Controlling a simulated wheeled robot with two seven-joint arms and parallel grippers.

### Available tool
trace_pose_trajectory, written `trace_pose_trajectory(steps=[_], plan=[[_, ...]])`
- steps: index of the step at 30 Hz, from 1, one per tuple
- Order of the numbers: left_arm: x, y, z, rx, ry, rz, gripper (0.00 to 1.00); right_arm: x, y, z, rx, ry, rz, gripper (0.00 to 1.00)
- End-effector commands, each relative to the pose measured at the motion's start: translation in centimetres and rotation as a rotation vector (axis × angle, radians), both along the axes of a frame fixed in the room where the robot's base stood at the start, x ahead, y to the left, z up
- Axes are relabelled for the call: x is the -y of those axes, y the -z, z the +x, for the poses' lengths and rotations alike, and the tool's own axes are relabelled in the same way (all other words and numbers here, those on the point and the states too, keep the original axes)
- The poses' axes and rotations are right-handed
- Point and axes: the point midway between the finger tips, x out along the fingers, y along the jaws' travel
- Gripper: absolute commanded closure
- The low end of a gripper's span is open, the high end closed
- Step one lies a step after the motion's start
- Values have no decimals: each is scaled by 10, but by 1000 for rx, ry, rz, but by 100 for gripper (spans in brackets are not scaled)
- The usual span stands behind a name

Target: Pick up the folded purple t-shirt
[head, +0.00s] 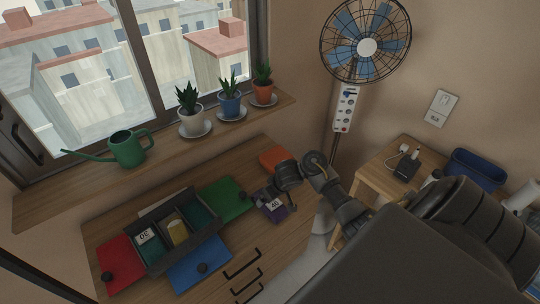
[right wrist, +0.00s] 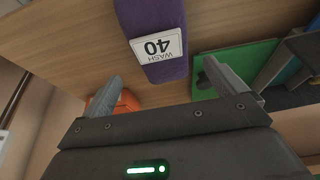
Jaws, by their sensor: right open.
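The folded purple t-shirt (head: 279,214) lies on the wooden dresser top, right of the green cloth. In the right wrist view the purple t-shirt (right wrist: 150,18) runs off the top edge, and its white "WASH 40" tag (right wrist: 158,46) reads upside down. My right gripper (head: 277,196) is over the t-shirt in the head view and hides part of it. In the right wrist view my right gripper (right wrist: 168,88) is open and empty. Its fingers are spread wider than the t-shirt, whose near end lies ahead between them. I cannot tell the exact height gap. My left gripper is not in view.
An orange cloth (head: 275,158), a green cloth (head: 226,199), a blue cloth (head: 200,265) and a red cloth (head: 119,264) lie around a dark divided tray (head: 152,263). Potted plants and a green watering can (head: 128,149) stand on the sill. A fan (head: 366,47) stands behind.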

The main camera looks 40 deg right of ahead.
Motion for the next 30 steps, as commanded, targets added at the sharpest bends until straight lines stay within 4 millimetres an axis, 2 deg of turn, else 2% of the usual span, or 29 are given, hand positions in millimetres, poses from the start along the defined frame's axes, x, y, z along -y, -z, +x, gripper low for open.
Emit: trace_pose_trajectory(steps=[5, 12, 15, 25, 30], plan=[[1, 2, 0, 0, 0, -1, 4, -1, 3, 1, 0, -1, 0, 4], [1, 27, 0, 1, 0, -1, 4, -4, 40, 6, -1, -1, 1, 4], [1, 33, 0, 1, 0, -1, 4, -3, 49, 11, -1, 0, 1, 4], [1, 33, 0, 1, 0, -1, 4, -3, 52, 14, 0, -1, 0, 4], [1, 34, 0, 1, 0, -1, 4, -3, 52, 14, 1, -1, 0, 26]])
